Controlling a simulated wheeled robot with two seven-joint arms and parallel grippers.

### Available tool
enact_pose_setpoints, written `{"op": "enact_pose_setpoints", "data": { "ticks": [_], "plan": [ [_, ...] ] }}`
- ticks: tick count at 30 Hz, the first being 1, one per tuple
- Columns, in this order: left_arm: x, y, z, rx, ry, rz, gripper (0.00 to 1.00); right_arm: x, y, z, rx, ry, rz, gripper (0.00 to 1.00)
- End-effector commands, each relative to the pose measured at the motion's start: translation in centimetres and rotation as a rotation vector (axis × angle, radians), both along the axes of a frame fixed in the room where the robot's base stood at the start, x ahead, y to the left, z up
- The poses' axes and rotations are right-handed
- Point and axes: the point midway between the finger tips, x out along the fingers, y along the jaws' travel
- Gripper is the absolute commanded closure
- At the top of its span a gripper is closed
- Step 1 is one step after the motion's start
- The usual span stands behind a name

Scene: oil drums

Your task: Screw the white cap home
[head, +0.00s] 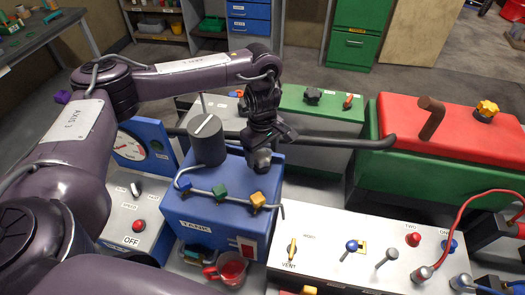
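My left gripper (259,155) is dark and points down over the top of the blue tank (190,212), near its back right. Its fingertips are too dark to show whether they are apart or what is between them. I cannot pick out a white cap; it may be hidden by the gripper. A dark grey cylinder (207,148) with a white line across its top stands at the back left of the tank, left of the gripper. My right gripper is not in view.
A pipe with blue, green and yellow valves (220,192) runs along the tank's front top. A red mug (232,268) stands before the tank. A white control panel (330,225) lies right. A red-topped green drum unit (450,125) and horizontal dark pipe (345,143) stand beyond.

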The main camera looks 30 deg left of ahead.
Motion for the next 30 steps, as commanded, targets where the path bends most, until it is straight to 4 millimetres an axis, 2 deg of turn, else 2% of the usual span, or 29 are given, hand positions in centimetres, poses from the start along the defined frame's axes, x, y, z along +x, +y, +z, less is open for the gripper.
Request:
{"op": "enact_pose_setpoints", "data": {
  "ticks": [7,21,30],
  "plan": [
    [0.1,0.1,0.6,0.002,-0.002,0.001,0.29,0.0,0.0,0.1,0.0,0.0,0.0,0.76],
    [0.1,0.0,6.9,0.001,-0.003,-0.002,0.29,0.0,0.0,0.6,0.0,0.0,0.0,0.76],
    [0.0,0.0,7.8,0.0,0.001,0.0,0.29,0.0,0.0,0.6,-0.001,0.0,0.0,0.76]
  ]
}}
